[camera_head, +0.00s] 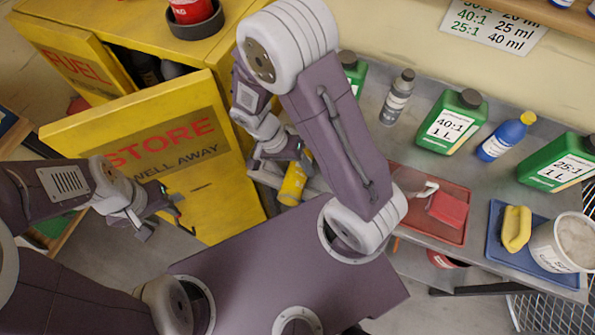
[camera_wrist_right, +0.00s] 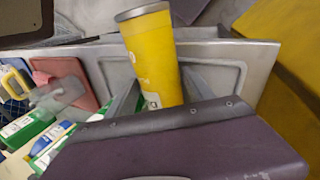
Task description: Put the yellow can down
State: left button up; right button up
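The yellow can (camera_head: 293,184) hangs at my right gripper (camera_head: 283,170), in front of the open yellow cabinet door and left of the steel bench (camera_head: 389,150). In the right wrist view the yellow can (camera_wrist_right: 152,58) stands between the two fingers of the right gripper (camera_wrist_right: 158,92), which are shut on it. Its grey top rim shows; its lower end is hidden behind the purple gripper body. My left gripper (camera_head: 163,212) is open and empty in front of the cabinet door.
The yellow cabinet (camera_head: 185,160) has its doors ajar, and a red can (camera_head: 190,10) stands on top in a dark tray. The bench holds green jugs (camera_head: 452,122), a grey bottle (camera_head: 397,97), a blue bottle (camera_head: 507,136), a red tray (camera_head: 412,222), a blue tray (camera_head: 497,244) and a white tub (camera_head: 567,243).

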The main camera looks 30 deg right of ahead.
aim_at(295, 168)
grip_shut()
notch_tip(295, 168, up, 10)
jog(key=shift+r+p, duration=0.1)
jog(key=shift+p, duration=0.25)
